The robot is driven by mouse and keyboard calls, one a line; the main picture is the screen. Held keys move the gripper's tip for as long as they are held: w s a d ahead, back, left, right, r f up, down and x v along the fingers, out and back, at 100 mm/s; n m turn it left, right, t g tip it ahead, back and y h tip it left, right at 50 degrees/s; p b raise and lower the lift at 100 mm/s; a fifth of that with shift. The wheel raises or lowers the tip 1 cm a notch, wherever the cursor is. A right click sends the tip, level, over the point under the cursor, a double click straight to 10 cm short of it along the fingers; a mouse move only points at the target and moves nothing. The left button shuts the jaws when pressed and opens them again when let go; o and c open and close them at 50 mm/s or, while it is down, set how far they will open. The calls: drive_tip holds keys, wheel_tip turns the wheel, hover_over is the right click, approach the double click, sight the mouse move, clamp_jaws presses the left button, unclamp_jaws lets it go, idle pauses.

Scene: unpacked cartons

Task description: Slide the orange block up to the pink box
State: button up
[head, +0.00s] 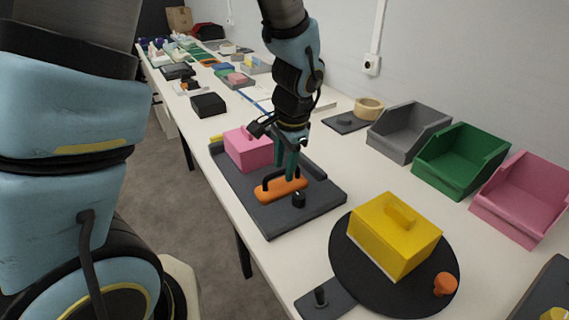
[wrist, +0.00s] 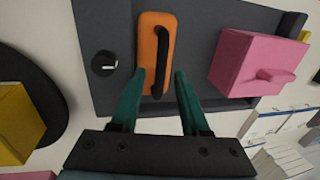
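The orange block (head: 281,190) lies on a dark grey tray (head: 304,216) and has a black arched handle along its top; it also shows in the wrist view (wrist: 147,45). The pink box (head: 246,152) sits on the same tray, farther back, with a clear gap between it and the block. In the wrist view the pink box (wrist: 255,62) is to the right of the block. My gripper (head: 290,170) is over the block. Its two green fingers (wrist: 160,75) are apart, one on each side of the handle's lower end, and whether they touch it is unclear.
A black knob (head: 298,200) stands on the tray beside the block's near side. A yellow box (head: 394,235) rests on a round black turntable (head: 350,279) with an orange knob (head: 445,284). Grey, green and pink bins (head: 516,200) line the wall side. Bare tray lies between block and pink box.

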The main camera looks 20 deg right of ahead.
clamp_jaws()
idle(1.2)
